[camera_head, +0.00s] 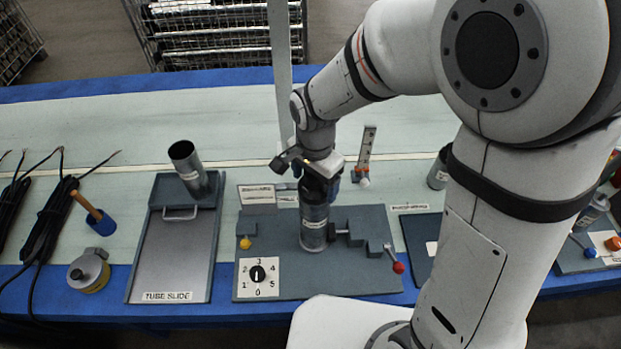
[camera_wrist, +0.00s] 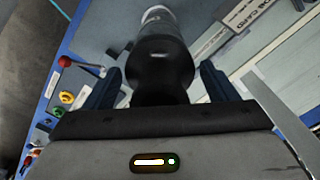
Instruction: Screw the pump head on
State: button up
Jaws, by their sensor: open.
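The pump tube (camera_head: 314,228) is a grey metal cylinder standing upright in the grey fixture, with a clamp block against its right side. The black pump head (camera_head: 313,190) sits at the tube's top, directly under my gripper (camera_head: 318,170). In the wrist view the black pump head (camera_wrist: 160,62) is between the two blue fingers of my gripper (camera_wrist: 160,82). The fingers are open, with a gap on each side of the head. The joint between head and tube is too small to judge whether it is threaded tight.
The fixture has a dial (camera_head: 257,274), a yellow knob (camera_head: 245,243) and a red-knobbed lever (camera_head: 398,267). Left stands the tube slide (camera_head: 172,262) with an empty-looking tube (camera_head: 187,165) behind. A ruler-like upright (camera_head: 366,150) stands behind right. The pale bench behind is mostly clear.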

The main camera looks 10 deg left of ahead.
jog(key=n, duration=0.9)
jog(key=shift+d, duration=0.1)
jog(key=n, duration=0.4)
jog(key=shift+n+b, duration=0.3)
jog(key=shift+n, duration=0.1)
jog(key=n, duration=0.4)
jog(key=shift+n, duration=0.3)
jog(key=c, duration=0.8)
jog(key=o, duration=1.1)
